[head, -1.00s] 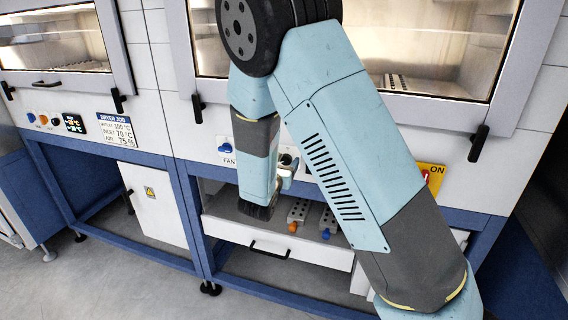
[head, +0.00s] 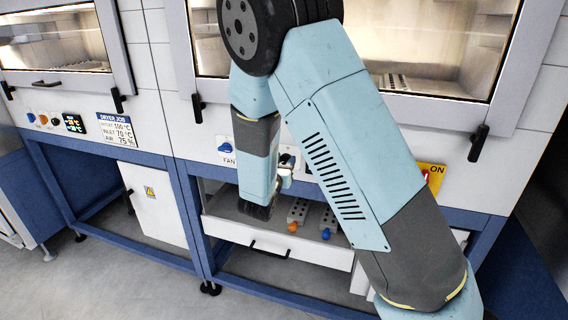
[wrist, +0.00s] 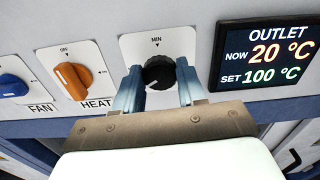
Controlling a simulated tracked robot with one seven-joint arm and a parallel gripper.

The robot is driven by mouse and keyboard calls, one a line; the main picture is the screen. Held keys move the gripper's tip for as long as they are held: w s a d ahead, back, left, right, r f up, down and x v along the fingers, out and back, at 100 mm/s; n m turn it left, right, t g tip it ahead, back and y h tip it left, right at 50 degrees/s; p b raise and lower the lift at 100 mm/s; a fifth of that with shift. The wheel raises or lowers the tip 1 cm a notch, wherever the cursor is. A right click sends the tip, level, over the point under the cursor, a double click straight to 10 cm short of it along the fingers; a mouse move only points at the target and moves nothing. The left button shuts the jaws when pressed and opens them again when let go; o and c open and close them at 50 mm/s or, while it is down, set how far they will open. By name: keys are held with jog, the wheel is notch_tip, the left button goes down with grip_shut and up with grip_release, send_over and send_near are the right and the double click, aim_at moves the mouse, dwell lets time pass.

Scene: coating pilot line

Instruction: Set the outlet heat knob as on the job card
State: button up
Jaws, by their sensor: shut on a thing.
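In the wrist view my gripper (wrist: 158,80) is shut on the round black outlet knob (wrist: 157,69), one finger on each side. The knob sits on a white plate marked MIN at the top. A light pointer mark shows at its lower left; the fingers hide part of the rim. The outlet display (wrist: 264,55) right of it reads NOW 20 °C and SET 100 °C. In the head view the job card (head: 117,129) reads DRYER JOB, with OUTLET 100 °C, INLET 70 °C and AIR 75 %. My arm hides much of the panel there.
Left of the outlet knob are the orange HEAT knob (wrist: 72,78) and the blue FAN knob (wrist: 13,85). An ON switch on a yellow plate (head: 432,176) is at right. A shelf drawer (head: 280,247) juts out below the panel. Clear floor lies at front left.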

jog(key=o, duration=1.1)
jog(key=shift+c, duration=0.2)
jog(key=shift+s, duration=0.1)
jog(key=v, duration=1.3)
jog(key=shift+s, duration=0.3)
